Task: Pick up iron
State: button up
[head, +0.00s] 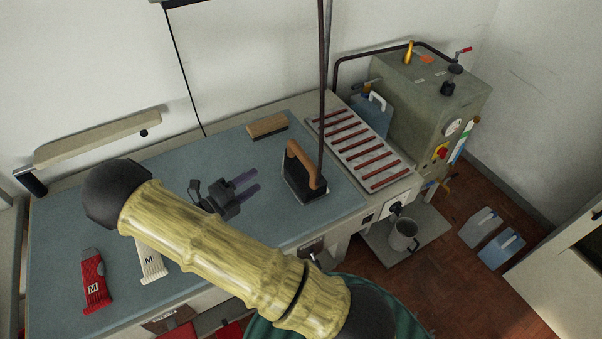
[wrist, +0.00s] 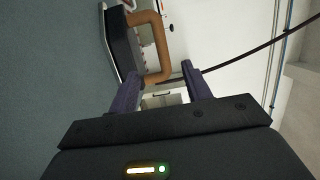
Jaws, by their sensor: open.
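The iron (head: 304,174) stands on the right part of the blue-grey ironing table (head: 262,228). It has a dark body, an orange-brown handle and a hose or cord rising from it. My gripper (head: 249,185) is open and empty, to the left of the iron in the head view, with its fingers pointing toward it. In the wrist view, the iron (wrist: 125,45) is at the upper left, its handle (wrist: 161,45) beyond the open fingers of my gripper (wrist: 163,84). The handle is not between the fingers.
A wooden brush (head: 267,126) lies behind the iron. A rack with red bars (head: 362,150) adjoins the table on the right, with a boiler cabinet (head: 428,105) beyond. Red (head: 93,280) and white (head: 150,262) M-marked items lie front left. A padded arm (head: 95,139) stands back left.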

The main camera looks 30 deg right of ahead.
jog(key=p, duration=0.4)
send_near(297, 155)
jog(key=w+x, duration=0.1)
jog(key=x, duration=0.4)
jog(key=shift+d+f, duration=0.2)
jog(key=shift+d, duration=0.2)
jog(key=shift+d+r, duration=0.15)
jog(key=shift+d, duration=0.4)
jog(key=x, duration=0.1)
jog(key=p+x, duration=0.2)
jog(key=shift+s+d, duration=0.2)
jog(key=shift+d, duration=0.2)
jog(key=shift+w+d, duration=0.1)
jog(key=shift+d, duration=0.2)
